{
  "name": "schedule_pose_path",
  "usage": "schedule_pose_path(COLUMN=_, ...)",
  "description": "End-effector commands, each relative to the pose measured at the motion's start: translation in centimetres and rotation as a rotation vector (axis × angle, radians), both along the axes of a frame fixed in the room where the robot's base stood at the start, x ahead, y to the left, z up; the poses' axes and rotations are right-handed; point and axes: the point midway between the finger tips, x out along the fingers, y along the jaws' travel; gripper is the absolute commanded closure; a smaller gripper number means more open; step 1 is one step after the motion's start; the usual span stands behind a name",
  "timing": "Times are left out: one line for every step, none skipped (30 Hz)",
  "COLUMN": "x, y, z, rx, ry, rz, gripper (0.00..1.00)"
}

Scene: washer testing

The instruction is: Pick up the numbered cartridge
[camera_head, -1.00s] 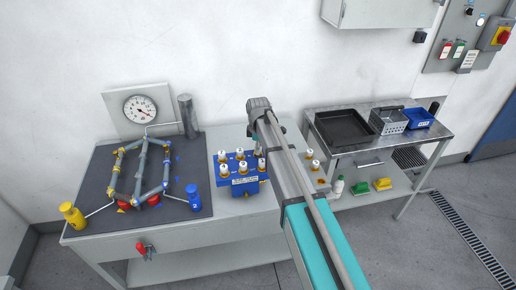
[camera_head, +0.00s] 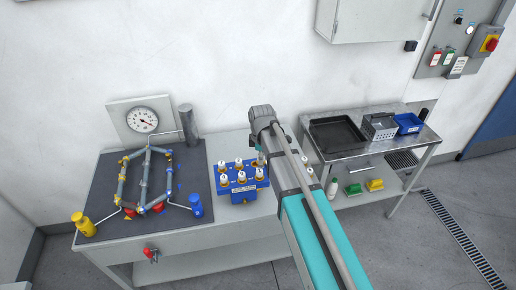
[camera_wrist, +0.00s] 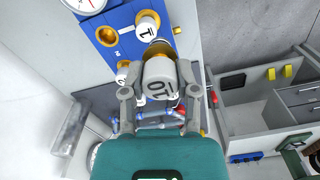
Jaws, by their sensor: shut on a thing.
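My gripper (camera_wrist: 158,92) is shut on a white cartridge (camera_wrist: 159,72) marked 10 in the wrist view, one finger on each side of it. The cartridge has a gold-coloured end. Behind it lies the blue rack (camera_wrist: 95,22), with a cartridge marked 1 (camera_wrist: 147,29) and a partly hidden one marked 2 (camera_wrist: 122,75). I cannot tell whether the held cartridge is clear of the rack. In the head view the blue rack (camera_head: 243,196) stands on the bench with several white-topped cartridges, and my arm hides most of the gripper beside its right end.
Left of the rack are a pipe loop (camera_head: 146,180), a gauge (camera_head: 142,120), a yellow bottle (camera_head: 83,224) and a blue bottle (camera_head: 196,205). At the right, a metal table holds a black tray (camera_head: 333,135), a wire basket (camera_head: 380,127) and a blue bin (camera_head: 409,124).

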Motion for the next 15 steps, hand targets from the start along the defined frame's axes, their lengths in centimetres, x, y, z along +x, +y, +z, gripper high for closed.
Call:
schedule_pose_path(x=-1.3, y=-0.3, z=0.8, rx=0.0, ry=0.0, rz=0.0, gripper=1.0)
schedule_pose_path(x=-1.7, y=-0.5, z=0.9, rx=0.0, ry=0.0, rz=0.0, gripper=1.0)
schedule_pose_path(x=-2.2, y=-0.6, z=1.1, rx=0.0, ry=0.0, rz=0.0, gripper=1.0)
schedule_pose_path(x=-2.5, y=-0.7, z=1.3, rx=0.0, ry=0.0, rz=0.0, gripper=1.0)
schedule_pose_path(x=-2.8, y=-0.8, z=1.4, rx=0.0, ry=0.0, rz=0.0, gripper=1.0)
schedule_pose_path(x=-3.1, y=-0.9, z=1.5, rx=0.0, ry=0.0, rz=0.0, gripper=1.0)
schedule_pose_path(x=-3.4, y=-0.9, z=1.6, rx=0.0, ry=0.0, rz=0.0, gripper=1.0)
schedule_pose_path(x=-3.6, y=-1.0, z=1.7, rx=0.0, ry=0.0, rz=0.0, gripper=1.0)
schedule_pose_path(x=-3.8, y=-1.0, z=1.8, rx=0.0, ry=0.0, rz=0.0, gripper=1.0)
schedule_pose_path(x=-3.9, y=-1.1, z=1.9, rx=0.0, ry=0.0, rz=0.0, gripper=1.0)
schedule_pose_path(x=-4.0, y=-1.1, z=1.9, rx=0.0, ry=0.0, rz=0.0, gripper=1.0)
schedule_pose_path(x=-4.1, y=-1.1, z=1.9, rx=0.0, ry=0.0, rz=0.0, gripper=1.0)
schedule_pose_path(x=-4.2, y=-1.1, z=1.9, rx=0.0, ry=0.0, rz=0.0, gripper=1.0)
schedule_pose_path(x=-4.2, y=-1.2, z=2.0, rx=0.0, ry=0.0, rz=0.0, gripper=1.0)
schedule_pose_path(x=-4.3, y=-1.2, z=2.0, rx=0.0, ry=0.0, rz=0.0, gripper=1.0)
